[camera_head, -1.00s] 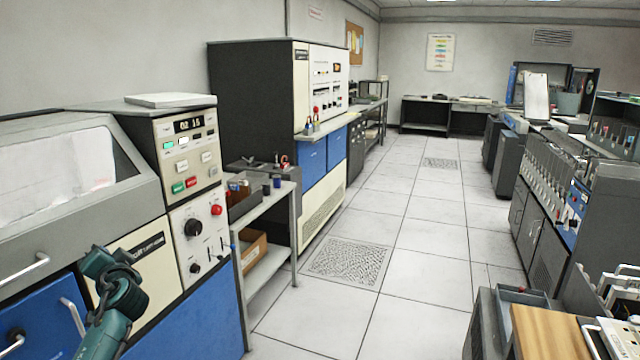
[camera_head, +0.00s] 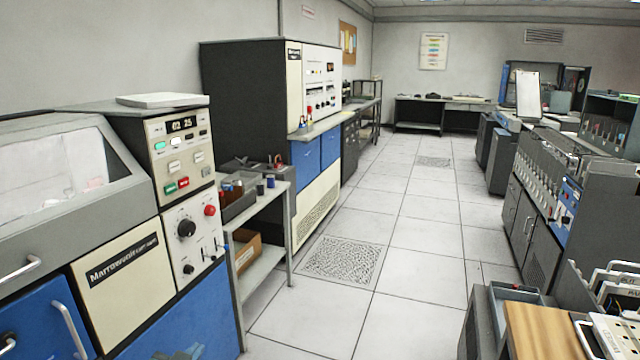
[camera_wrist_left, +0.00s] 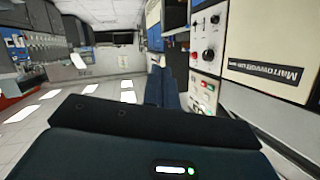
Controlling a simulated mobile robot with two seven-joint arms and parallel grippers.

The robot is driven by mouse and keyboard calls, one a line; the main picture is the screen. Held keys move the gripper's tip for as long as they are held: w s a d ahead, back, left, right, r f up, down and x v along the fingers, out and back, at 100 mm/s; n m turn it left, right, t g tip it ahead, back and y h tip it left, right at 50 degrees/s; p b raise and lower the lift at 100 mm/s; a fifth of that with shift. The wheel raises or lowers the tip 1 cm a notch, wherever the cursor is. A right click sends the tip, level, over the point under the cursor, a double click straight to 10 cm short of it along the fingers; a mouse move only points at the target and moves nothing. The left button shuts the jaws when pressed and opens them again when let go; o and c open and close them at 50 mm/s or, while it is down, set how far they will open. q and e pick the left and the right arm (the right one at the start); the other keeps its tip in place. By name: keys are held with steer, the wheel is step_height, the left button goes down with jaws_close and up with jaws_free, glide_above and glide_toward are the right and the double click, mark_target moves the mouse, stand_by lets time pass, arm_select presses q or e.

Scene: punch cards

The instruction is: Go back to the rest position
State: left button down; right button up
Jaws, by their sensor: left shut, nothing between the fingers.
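Only a small teal piece of my left arm shows at the bottom edge of the head view, in front of the blue lower panel (camera_head: 215,310) of the near-left machine. In the left wrist view my left gripper (camera_wrist_left: 163,85) shows as two dark blue fingers lying close together, shut and empty. That view is upside down, with the machine's cream front and name plate (camera_wrist_left: 264,70) to the right of the fingers. The fingers appear clear of the machine. My right gripper is in neither view.
The near-left machine (camera_head: 125,262) has a lit control panel (camera_head: 182,150). A small shelf cart (camera_head: 262,268) stands beside it. At the lower right is a wooden board (camera_head: 543,330) with racks. The tiled aisle (camera_head: 410,235) between is clear.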

arm_select(q)
steer(key=s+d+f+g+h, duration=0.1)
steer(key=s+d+f, duration=0.2)
steer(key=s, duration=0.6)
steer(key=s+d+f+g, duration=0.1)
steer(key=s+d+f, duration=0.2)
steer(key=s, duration=0.5)
steer(key=s+d+f+g+h, duration=0.1)
steer(key=s+d+f+g, duration=0.1)
steer(key=s+d, duration=0.3)
steer(key=s+f, duration=0.1)
steer(key=s, duration=0.3)
steer(key=shift+s+d+n+h, duration=0.2)
steer(key=shift+s+n+h, duration=0.1)
steer(key=shift+s+n, duration=0.1)
steer(key=shift+f, duration=0.1)
